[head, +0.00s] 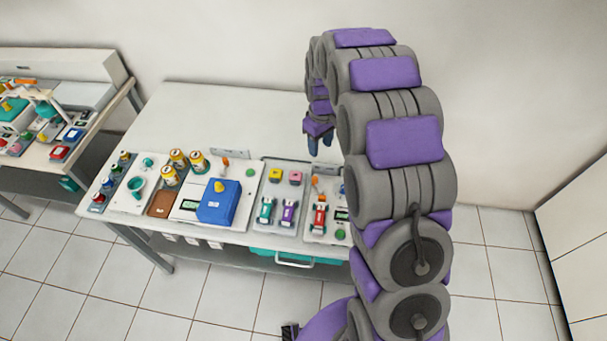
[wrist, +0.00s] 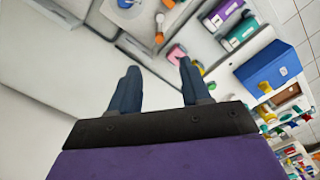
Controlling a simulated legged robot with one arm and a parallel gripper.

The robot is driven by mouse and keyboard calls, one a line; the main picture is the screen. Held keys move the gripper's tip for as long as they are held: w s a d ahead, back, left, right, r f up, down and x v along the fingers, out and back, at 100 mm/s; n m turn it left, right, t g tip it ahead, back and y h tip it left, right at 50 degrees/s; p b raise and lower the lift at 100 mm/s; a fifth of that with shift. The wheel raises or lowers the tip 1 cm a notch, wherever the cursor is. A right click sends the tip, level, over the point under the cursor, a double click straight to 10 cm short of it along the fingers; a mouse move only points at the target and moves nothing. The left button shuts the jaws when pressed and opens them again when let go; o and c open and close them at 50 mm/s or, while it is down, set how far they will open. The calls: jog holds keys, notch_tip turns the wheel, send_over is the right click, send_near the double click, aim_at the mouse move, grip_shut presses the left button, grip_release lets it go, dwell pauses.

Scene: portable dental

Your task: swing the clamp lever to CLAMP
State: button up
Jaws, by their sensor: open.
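A lever with an orange handle (head: 316,186) stands at the back of the right-hand panel (head: 314,235) on the table, behind a red and white device (head: 319,215). An orange-tipped lever (wrist: 159,37) also shows in the wrist view, beyond my fingertips. I cannot read any CLAMP mark, so I cannot tell surely that this is the clamp lever. Another orange-handled lever (head: 224,165) stands at the back of the middle panel. My gripper (head: 320,146) hangs above the back of the table, pointing down. Its two blue fingers (wrist: 158,70) are apart, with nothing between them, and touch no lever.
A blue box (head: 217,203) with a yellow knob stands mid-table. Yellow (head: 275,175) and pink (head: 295,178) blocks and teal and purple devices sit beside the right panel. Several yellow-topped jars stand left. The back of the table (head: 235,115) is bare. Another cluttered bench (head: 55,150) is at far left.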

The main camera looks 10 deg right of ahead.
jog(key=w+f, duration=0.1)
jog(key=w, duration=0.1)
jog(key=b, duration=0.3)
send_near(315, 178)
jog(key=shift+n, duration=0.3)
notch_tip(315, 178, down, 10)
jog(key=shift+r, duration=0.15)
grip_shut()
